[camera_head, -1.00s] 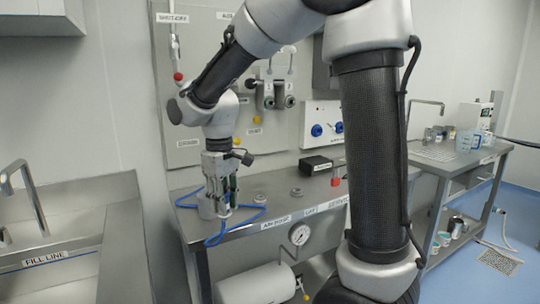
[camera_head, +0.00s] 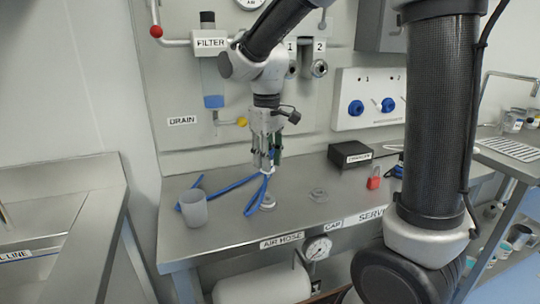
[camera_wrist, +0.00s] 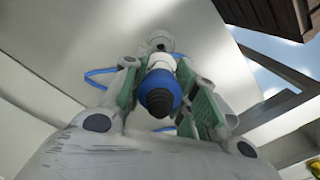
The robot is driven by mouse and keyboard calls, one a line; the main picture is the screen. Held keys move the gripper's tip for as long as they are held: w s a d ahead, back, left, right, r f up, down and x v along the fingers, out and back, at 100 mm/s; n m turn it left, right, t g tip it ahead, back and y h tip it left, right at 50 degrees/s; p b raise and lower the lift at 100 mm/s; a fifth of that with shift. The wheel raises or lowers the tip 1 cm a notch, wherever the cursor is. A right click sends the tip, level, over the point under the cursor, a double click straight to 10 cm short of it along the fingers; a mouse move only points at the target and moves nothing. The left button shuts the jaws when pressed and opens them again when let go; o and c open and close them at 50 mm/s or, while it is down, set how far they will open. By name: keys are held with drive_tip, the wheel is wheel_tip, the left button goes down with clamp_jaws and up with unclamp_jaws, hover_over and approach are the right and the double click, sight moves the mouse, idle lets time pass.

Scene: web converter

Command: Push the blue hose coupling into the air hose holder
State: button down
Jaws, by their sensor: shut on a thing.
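My gripper (camera_head: 268,166) is shut on the blue hose coupling (camera_wrist: 160,88) and points down over the steel bench. In the wrist view the coupling sits between the green-lined fingers, with its dark tip toward the camera. A blue hose (camera_head: 222,190) hangs from the grip and loops over the bench to the left. A small pale round fitting (camera_head: 267,203), likely the air hose holder, is on the bench just below the gripper, behind the AIR HOSE label (camera_head: 282,241). The coupling's lower end appears close above it; whether they touch I cannot tell.
A grey cup (camera_head: 193,210) stands left of the gripper. A clear ring (camera_head: 318,195) lies to the right, behind the CAP label (camera_head: 333,225). A red padlock (camera_head: 374,178) and a black box (camera_head: 350,154) are farther right. A panel with a filter (camera_head: 212,75) rises behind.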

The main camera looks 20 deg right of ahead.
sight(267, 175)
drive_tip(key=shift+f, duration=2.75)
drive_tip(key=shift+f, duration=1.75)
drive_tip(key=c, duration=1.1)
unclamp_jaws()
drive_tip(key=shift+o, duration=0.2)
wheel_tip(267, 175, up, 12)
